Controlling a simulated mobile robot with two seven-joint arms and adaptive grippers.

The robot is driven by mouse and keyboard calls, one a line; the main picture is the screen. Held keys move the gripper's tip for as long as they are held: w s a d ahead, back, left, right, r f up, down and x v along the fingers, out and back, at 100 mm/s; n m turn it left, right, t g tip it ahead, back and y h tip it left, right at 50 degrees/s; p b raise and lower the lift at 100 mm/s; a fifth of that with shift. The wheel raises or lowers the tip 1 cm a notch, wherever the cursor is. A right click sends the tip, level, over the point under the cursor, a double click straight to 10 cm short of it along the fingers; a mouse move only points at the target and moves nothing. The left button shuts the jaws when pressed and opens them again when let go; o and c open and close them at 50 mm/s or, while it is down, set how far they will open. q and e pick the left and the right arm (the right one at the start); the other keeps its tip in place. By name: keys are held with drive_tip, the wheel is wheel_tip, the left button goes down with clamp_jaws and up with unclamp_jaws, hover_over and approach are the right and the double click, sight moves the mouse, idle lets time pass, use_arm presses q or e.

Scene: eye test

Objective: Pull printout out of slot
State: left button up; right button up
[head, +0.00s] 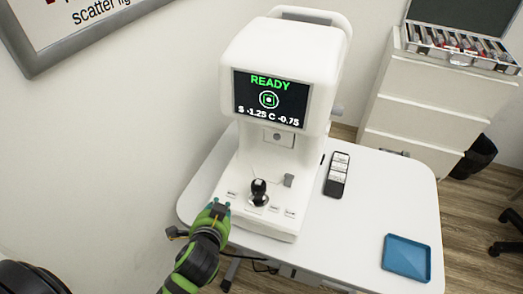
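A white eye-test machine (285,52) stands on a white table, its screen (270,98) lit with "READY" and two readings. A black joystick (258,192) rises from its base. My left gripper (216,208) is at the front left corner of the base, with teal fingertips close to or touching it. I cannot tell whether its fingers are apart or closed on something. I cannot make out a printout or the slot; the gripper covers part of the base there. My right gripper is not in view.
On the white table (370,215) lie a black remote-like device (337,175) and a blue tray (406,257). White drawers (420,110) with an open lens case (460,45) stand behind right. A wall is close on the left. The table's right part is mostly clear.

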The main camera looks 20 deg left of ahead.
use_arm(q)
drive_tip(key=w+r+m+t, duration=0.1)
drive_tip(key=w+r, duration=0.1)
drive_tip(key=w+d+r+m+t, duration=0.1)
drive_tip(key=w+r+m, duration=0.1)
drive_tip(key=shift+d+r+t, duration=0.2)
drive_tip(key=shift+r+t, duration=0.05)
drive_tip(key=shift+t, duration=0.15)
drive_tip(key=w+d+r+m+t+h, duration=0.1)
drive_tip(key=d+r+m, duration=0.1)
drive_tip(key=w+d+r+m+t+h, duration=0.1)
drive_tip(key=d+r+m+t, duration=0.1)
drive_tip(key=r+m, duration=0.1)
drive_tip(key=w+d+r+m+t+h, duration=0.1)
drive_tip(key=d+r+m, duration=0.1)
drive_tip(key=m, duration=0.1)
drive_tip(key=shift+w+r+t+h, duration=0.3)
drive_tip(key=shift+w+r+h, duration=0.05)
drive_tip(key=shift+w+h, duration=0.05)
drive_tip(key=shift+w+r+p, duration=0.15)
drive_tip(key=shift+w+p, duration=0.15)
drive_tip(key=shift+w, duration=0.2)
drive_tip(key=w, duration=0.9)
drive_tip(key=shift+d+r, duration=0.2)
drive_tip(key=shift+d, duration=0.1)
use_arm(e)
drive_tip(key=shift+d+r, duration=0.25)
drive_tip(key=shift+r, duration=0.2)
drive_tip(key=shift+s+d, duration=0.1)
